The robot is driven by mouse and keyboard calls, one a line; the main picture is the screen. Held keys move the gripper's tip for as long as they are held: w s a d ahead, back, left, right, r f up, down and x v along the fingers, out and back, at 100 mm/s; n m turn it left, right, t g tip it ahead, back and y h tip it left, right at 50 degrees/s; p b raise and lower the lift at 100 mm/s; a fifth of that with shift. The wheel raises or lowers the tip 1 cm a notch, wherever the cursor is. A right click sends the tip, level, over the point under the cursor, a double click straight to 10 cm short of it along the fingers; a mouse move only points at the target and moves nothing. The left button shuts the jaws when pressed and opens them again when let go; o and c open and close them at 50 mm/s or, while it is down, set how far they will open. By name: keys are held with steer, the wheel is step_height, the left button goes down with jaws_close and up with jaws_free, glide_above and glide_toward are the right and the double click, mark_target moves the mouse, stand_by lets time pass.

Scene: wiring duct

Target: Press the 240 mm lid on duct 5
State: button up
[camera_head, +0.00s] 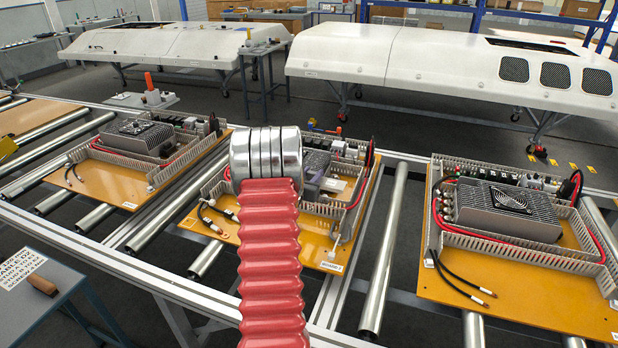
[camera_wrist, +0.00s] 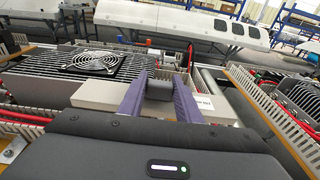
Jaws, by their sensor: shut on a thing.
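My gripper (camera_wrist: 160,88) has purple fingers, shut on a plain light-grey lid (camera_wrist: 98,96) that runs crosswise through the jaws. A small white label (camera_wrist: 203,102) is on the lid's right part. A dark grey block shows between the fingers. Slotted grey ducts (camera_head: 345,170) edge that board. I cannot read which is duct 5, nor tell whether the lid touches a duct.
A board with a finned fan unit (camera_head: 500,207) stands at the right, another (camera_head: 140,135) at the left, all on a roller conveyor (camera_head: 383,250). Red and black cables (camera_head: 368,170) rise by the middle board's right duct. White covers on stands (camera_head: 440,60) are behind.

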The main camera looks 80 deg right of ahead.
steer(key=shift+d+f+n+t, duration=0.3)
steer(key=shift+d+t, duration=0.1)
steer(key=shift+t, duration=0.2)
steer(key=shift+a, duration=0.15)
steer(key=shift+g, duration=0.3)
steer(key=shift+s+f, duration=0.1)
steer(key=shift+f, duration=2.8)
steer(key=shift+f, duration=1.15)
steer(key=o, duration=1.1)
